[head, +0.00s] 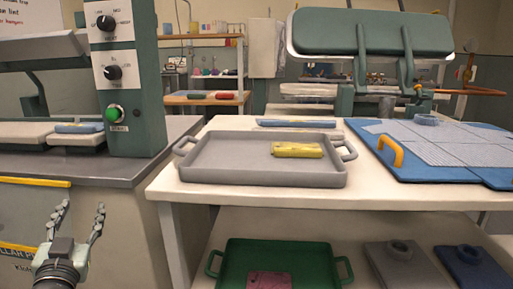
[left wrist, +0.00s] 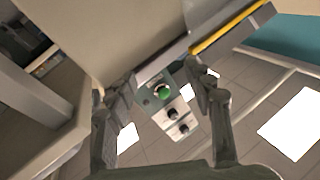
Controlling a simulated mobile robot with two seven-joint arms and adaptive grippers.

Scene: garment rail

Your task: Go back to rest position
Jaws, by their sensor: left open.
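My left gripper (head: 78,222) is at the lower left of the head view, in front of the grey machine cabinet (head: 130,225). Its fingers are apart with nothing between them. In the left wrist view the gripper (left wrist: 160,100) also shows two spread fingers and an empty gap. Beyond that gap is a panel with a green button (left wrist: 162,92) and dark knobs. My right gripper is in neither view.
A white table (head: 180,190) holds a grey tray (head: 215,178) with a yellow item (head: 297,150) and a blue board (head: 400,172). A green tray (head: 228,270) is on the shelf below. A green control column (head: 138,75) stands at left.

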